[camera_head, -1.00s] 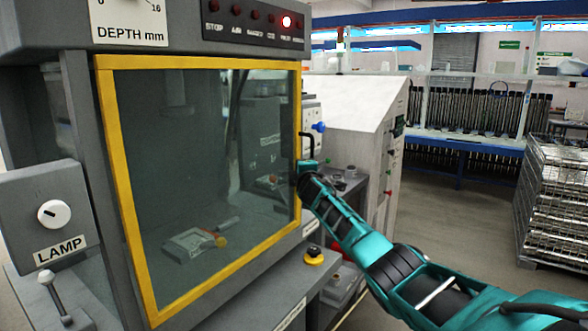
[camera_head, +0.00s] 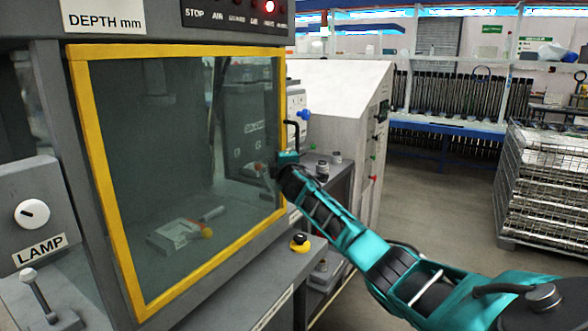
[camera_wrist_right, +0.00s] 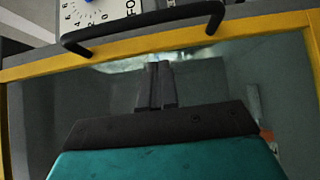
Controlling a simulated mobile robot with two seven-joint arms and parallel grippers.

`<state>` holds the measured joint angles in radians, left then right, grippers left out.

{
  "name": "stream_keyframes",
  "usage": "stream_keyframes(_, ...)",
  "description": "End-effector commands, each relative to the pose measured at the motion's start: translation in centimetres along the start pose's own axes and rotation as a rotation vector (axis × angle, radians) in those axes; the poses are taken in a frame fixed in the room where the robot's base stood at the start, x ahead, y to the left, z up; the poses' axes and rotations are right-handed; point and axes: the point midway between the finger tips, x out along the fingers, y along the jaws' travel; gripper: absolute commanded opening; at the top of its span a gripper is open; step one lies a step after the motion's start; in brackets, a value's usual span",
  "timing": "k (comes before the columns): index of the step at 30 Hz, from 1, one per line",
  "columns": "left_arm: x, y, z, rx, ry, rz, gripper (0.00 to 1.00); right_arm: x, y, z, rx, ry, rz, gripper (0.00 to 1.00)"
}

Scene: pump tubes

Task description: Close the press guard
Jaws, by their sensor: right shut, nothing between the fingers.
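The press guard is a clear panel in a yellow frame (camera_head: 92,150) across the front of the grey press. A black bar handle (camera_head: 292,124) stands out at its right edge. I cannot tell whether the guard sits fully against the press. My right gripper (camera_head: 281,163) is at the guard's right edge, just below the handle. In the right wrist view its fingers (camera_wrist_right: 154,68) are shut and empty in front of the panel, with the yellow frame (camera_wrist_right: 180,45) and black handle (camera_wrist_right: 145,32) beyond them. Contact with the panel is unclear. My left gripper is not in view.
A lamp box with a white knob (camera_head: 32,214) and a lever (camera_head: 38,295) stand left of the guard. A yellow-black button (camera_head: 299,242) sits on the press ledge. A grey cabinet (camera_head: 345,110) stands behind. A wire cage (camera_head: 545,190) is at right, with open floor between.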

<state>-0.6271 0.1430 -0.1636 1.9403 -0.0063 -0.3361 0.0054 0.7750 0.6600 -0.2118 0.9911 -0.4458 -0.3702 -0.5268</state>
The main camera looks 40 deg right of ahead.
Motion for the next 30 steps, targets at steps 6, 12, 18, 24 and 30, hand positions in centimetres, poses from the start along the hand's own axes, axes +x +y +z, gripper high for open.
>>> stream_keyframes(6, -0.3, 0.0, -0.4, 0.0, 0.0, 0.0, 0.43, -2.6, 0.0, 0.5, -0.005, -0.01, -0.003, 0.0)
stream_keyframes(12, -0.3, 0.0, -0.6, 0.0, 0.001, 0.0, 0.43, -5.1, -0.1, 0.8, -0.006, -0.016, -0.005, 0.0)
stream_keyframes(18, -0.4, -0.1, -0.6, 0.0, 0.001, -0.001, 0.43, -7.8, -0.1, 1.1, -0.006, -0.021, -0.006, 0.0)
stream_keyframes(24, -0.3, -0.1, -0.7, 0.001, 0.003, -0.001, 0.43, -9.8, 0.0, 1.2, -0.005, -0.025, -0.006, 0.0)
stream_keyframes(30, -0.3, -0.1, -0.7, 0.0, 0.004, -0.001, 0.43, -10.6, 0.1, 1.3, -0.005, -0.027, -0.005, 0.0)
